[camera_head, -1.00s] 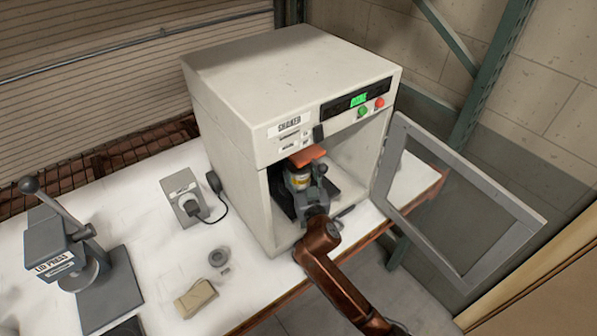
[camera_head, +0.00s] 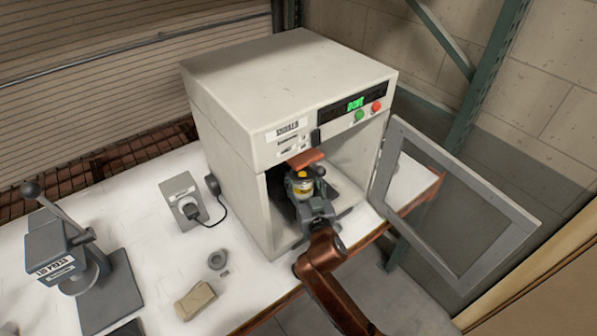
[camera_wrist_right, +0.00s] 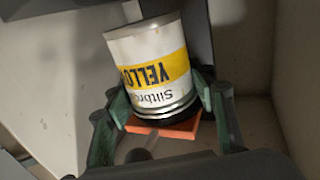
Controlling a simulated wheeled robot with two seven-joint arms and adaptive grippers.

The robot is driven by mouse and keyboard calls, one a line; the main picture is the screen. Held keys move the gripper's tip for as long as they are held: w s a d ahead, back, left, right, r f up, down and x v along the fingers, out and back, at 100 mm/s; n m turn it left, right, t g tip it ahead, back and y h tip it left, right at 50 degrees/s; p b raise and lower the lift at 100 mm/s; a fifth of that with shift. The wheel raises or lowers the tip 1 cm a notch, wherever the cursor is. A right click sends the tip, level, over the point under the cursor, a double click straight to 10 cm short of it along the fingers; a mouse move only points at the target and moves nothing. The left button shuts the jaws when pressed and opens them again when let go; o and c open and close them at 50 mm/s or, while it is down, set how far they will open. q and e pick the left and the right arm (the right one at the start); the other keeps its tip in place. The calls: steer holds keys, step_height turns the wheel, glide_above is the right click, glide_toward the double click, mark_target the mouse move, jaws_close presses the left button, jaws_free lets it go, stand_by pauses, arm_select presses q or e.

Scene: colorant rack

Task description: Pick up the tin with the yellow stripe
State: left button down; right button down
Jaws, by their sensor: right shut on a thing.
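The tin with the yellow stripe (camera_head: 301,186) is inside the open shaker (camera_head: 290,85), below its orange clamp plate (camera_head: 305,158). In the right wrist view the tin (camera_wrist_right: 148,72) is white with a yellow band lettered "YELLO", and it appears upside down and tilted there. My right gripper (camera_head: 309,196) reaches in through the shaker's open front. Its green-grey fingers stand on both sides of the tin and are shut on it. An orange plate (camera_wrist_right: 165,130) shows beyond the tin's end in the wrist view. My left gripper is not in view.
The shaker's door (camera_head: 455,205) stands open to the right, and its display reads "DONE".

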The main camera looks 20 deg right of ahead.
steer(key=s, duration=1.2)
steer(key=shift+s+a, duration=0.3)
steer(key=shift+a, duration=0.05)
